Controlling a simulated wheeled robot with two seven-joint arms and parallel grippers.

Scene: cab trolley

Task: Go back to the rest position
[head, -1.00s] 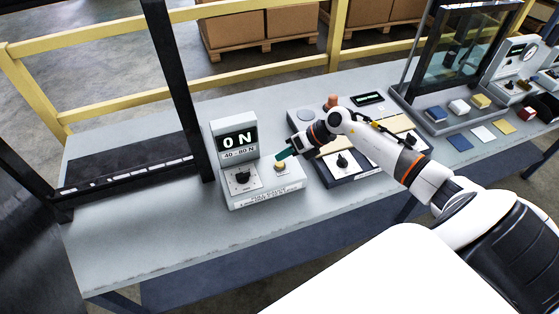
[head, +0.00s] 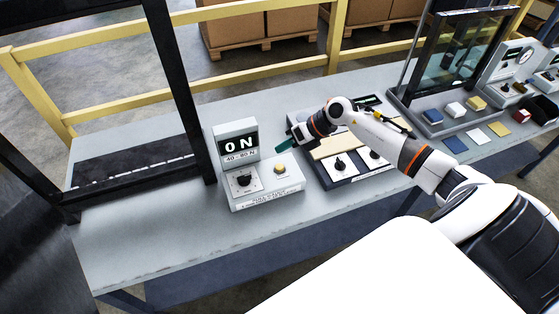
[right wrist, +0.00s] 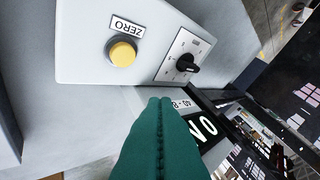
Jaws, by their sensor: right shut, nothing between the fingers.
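My right gripper (head: 284,146) is shut and empty, with green fingers. In the head view it hovers above the bench, just right of the force gauge box (head: 265,195) and its display (head: 238,146), which reads 0 N and 40–80 N. In the right wrist view the shut green fingers (right wrist: 163,125) point toward the box. The yellow ZERO button (right wrist: 122,52) and the black knob (right wrist: 187,64) lie ahead, apart from the fingers. The button also shows in the head view (head: 280,169). My left gripper is not in view.
A panel with black knobs (head: 340,166) sits under my right forearm. A tray of coloured blocks (head: 430,118) and a glass-panelled frame (head: 455,60) stand right. A black post (head: 180,90) rises at left. The bench front (head: 150,240) is clear.

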